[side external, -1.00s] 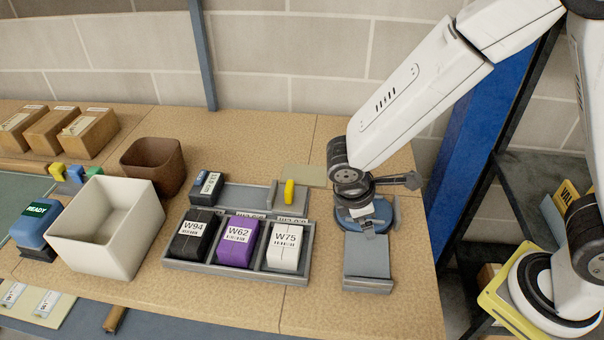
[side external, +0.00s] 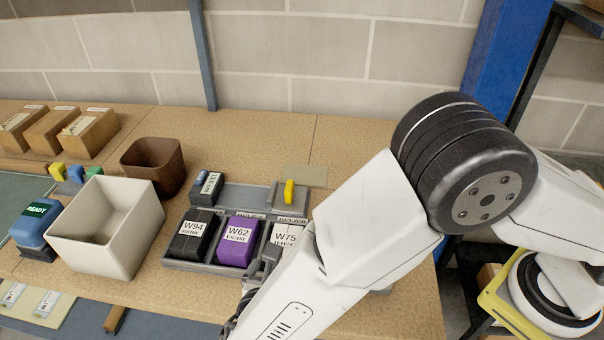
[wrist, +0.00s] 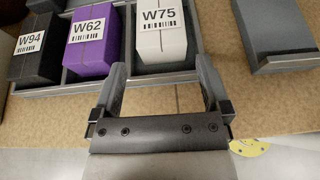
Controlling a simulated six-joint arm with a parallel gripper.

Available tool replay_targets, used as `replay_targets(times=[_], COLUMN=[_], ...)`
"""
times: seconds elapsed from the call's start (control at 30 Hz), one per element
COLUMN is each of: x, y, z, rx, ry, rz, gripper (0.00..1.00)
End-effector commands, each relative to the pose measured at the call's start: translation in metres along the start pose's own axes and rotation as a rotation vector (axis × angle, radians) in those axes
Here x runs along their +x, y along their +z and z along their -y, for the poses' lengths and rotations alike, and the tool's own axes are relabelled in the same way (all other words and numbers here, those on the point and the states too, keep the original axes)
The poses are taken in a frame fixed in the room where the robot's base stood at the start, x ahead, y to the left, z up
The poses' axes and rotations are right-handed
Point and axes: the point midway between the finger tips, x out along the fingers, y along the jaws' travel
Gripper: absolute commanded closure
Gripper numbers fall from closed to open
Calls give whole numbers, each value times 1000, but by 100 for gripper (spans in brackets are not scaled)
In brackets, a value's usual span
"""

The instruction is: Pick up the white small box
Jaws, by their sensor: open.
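The white small box (side external: 287,234), labelled W75, stands in the right compartment of a grey three-slot tray (side external: 205,268). My arm hides part of it in the side external view. In the wrist view the white box (wrist: 165,40) is upright, just beyond my fingertips and roughly between them. My gripper (wrist: 160,70) is open and empty, with one finger toward each side of the box's near face. In the side external view most of my gripper is hidden behind my arm. I cannot tell whether a finger touches the tray.
A purple box (side external: 238,236) labelled W62 and a black box (side external: 193,238) labelled W94 fill the other compartments. A white bin (side external: 104,250) and a brown bin (side external: 165,180) stand left. A grey holder (wrist: 275,35) lies right of the tray. A yellow item (side external: 289,192) stands behind.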

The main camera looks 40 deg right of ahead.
Motion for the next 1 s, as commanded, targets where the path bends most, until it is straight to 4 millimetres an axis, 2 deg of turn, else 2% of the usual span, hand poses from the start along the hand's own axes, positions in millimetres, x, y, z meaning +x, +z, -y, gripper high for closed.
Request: replay_targets(times=[0.17,0.43,0.77,1.0], x=[3,24,31,56], y=[0,0,-1,-3], z=[0,1,1,1], rx=[0,0,1,0], ry=[-1,-4,-3,-6], rz=[0,-1,-2,-2], gripper=[3,3,3,3])
